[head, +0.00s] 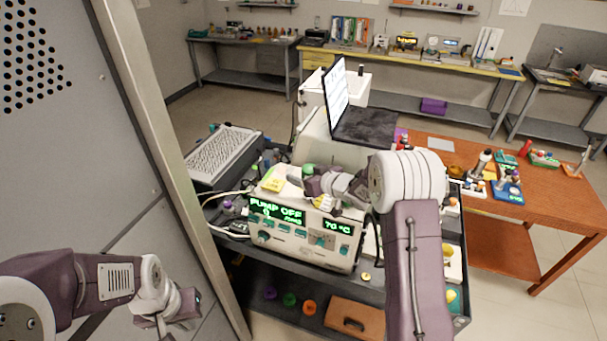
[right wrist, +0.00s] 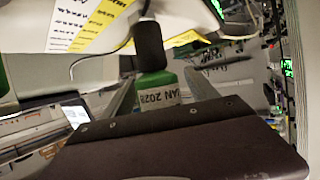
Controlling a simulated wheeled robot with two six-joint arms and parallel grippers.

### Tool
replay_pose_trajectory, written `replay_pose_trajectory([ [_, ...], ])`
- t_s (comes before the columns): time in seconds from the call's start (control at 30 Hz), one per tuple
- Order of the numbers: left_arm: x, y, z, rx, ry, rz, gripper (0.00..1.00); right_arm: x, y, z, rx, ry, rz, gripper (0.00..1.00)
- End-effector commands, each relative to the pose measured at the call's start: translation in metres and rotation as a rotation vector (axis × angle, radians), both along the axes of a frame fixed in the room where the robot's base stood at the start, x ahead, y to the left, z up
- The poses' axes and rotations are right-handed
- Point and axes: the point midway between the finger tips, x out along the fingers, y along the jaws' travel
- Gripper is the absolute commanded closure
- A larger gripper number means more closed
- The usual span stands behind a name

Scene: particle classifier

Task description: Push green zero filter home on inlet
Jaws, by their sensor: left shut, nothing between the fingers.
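The green zero filter (right wrist: 158,92), with a white label reading "JAN 2028", is between the fingers of my right gripper (right wrist: 160,80) in the right wrist view. The gripper looks shut on its sides. A black cylinder (right wrist: 150,45), apparently the inlet, is lined up just beyond the filter; any gap between them is unclear. In the head view, my right gripper (head: 312,184) is over the rear top of the cream particle classifier (head: 300,236). My left gripper (head: 168,325) is shut and empty at lower left, away from the cart.
The classifier's display reads "PUMP OFF" and "70 °C". A laptop (head: 362,118) stands behind it, and a dark grey box with a pale top (head: 222,155) lies left. A grey panel (head: 85,170) borders the left side. An orange-brown table (head: 500,240) is at right.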

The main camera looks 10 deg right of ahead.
Motion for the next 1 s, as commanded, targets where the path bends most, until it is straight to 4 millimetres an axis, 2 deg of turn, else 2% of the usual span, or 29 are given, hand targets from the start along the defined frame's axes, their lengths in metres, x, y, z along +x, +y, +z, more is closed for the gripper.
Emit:
replay_pose_trajectory([
  [0.23, 0.000, 0.000, -0.003, 0.000, 0.000, 0.000, 1.00, -0.006, -0.004, 0.003, 0.000, -0.002, -0.002, 0.32],
  [0.5, 0.000, 0.000, -0.017, 0.000, 0.000, 0.000, 1.00, -0.055, -0.026, 0.024, -0.001, -0.003, -0.003, 0.32],
  [0.63, 0.000, 0.000, -0.018, 0.000, 0.000, 0.000, 1.00, -0.071, -0.032, 0.032, 0.000, -0.002, -0.003, 0.32],
  [1.0, 0.000, 0.000, -0.018, 0.000, 0.000, 0.000, 1.00, -0.077, -0.034, 0.035, 0.000, 0.000, 0.000, 0.32],
])
